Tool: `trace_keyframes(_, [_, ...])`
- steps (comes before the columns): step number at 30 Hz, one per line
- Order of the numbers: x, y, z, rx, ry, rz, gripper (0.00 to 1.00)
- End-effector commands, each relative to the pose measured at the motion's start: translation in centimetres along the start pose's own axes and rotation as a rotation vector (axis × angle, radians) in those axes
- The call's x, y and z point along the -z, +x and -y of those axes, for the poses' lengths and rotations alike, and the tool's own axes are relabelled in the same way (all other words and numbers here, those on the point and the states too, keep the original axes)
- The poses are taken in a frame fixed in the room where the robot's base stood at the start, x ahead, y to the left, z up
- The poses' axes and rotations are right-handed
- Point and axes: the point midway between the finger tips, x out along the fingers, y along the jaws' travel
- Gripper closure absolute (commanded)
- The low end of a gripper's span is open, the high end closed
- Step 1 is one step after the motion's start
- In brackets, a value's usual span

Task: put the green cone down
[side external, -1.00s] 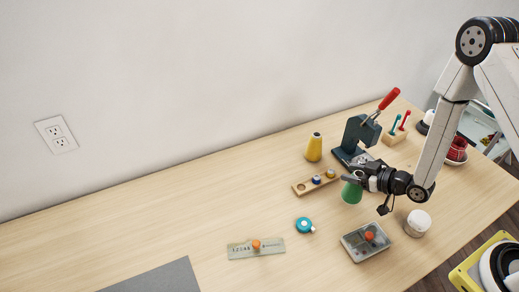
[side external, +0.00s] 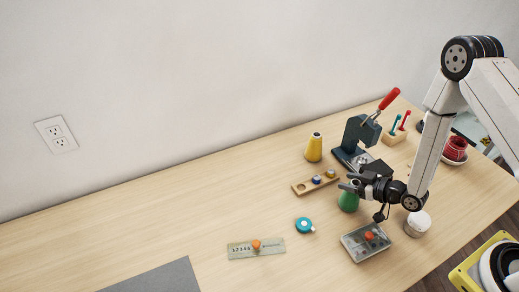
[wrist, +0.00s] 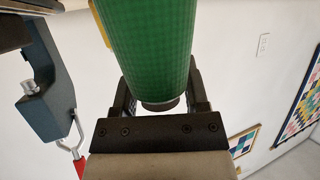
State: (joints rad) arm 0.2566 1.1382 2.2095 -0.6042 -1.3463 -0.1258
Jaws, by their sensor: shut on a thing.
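The green cone (side external: 348,202) is upright near the middle right of the table in the side external view. My gripper (side external: 353,184) is shut on it near its narrow top, coming in from the right. In the wrist view the green cone (wrist: 150,50) fills the upper middle, with a finger of my gripper (wrist: 160,100) on each side of it. The cone's base is low, at or close to the tabletop; I cannot tell whether it touches.
A wooden rack (side external: 316,182) and a yellow cone (side external: 314,148) stand behind, near the dark press (side external: 358,138) with its red handle.

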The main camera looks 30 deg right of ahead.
Motion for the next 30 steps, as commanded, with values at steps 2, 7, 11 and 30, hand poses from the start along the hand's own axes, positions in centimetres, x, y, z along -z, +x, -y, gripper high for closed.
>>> trace_keyframes(2, [-0.2, 0.1, 0.0, 0.000, 0.000, -0.001, 1.00])
trace_keyframes(7, [-0.1, 0.1, 0.0, 0.000, 0.000, 0.000, 0.07])
trace_keyframes(11, [-0.1, 0.1, 0.0, 0.000, 0.000, 0.000, 0.07])
trace_keyframes(30, [0.1, -3.5, -0.1, -0.003, 0.002, 0.001, 0.07])
